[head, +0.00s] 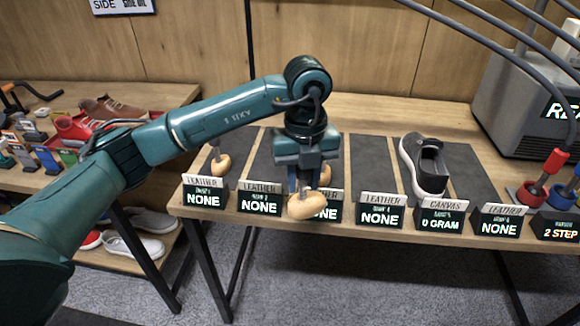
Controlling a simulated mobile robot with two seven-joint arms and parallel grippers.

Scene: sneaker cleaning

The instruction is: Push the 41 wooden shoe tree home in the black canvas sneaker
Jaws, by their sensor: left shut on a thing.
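The black canvas sneaker (431,158) with a white sole stands on a dark mat at the right of the bench, behind the sign that reads CANVAS. Its opening looks dark, and no wooden part shows in it. My left gripper (304,184) points down near the bench's front edge, left of the sneaker and apart from it. It is shut on a wooden shoe tree (307,206), whose rounded pale end hangs below the fingers, in front of a sign. I cannot read a size on it. My right gripper is not in view.
Another wooden shoe tree (220,163) stands at the left of the bench, and one (325,174) is partly hidden behind my gripper. A row of LEATHER signs (380,209) lines the front edge. A grey machine (510,105) with cables and red cups (531,194) is at the right.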

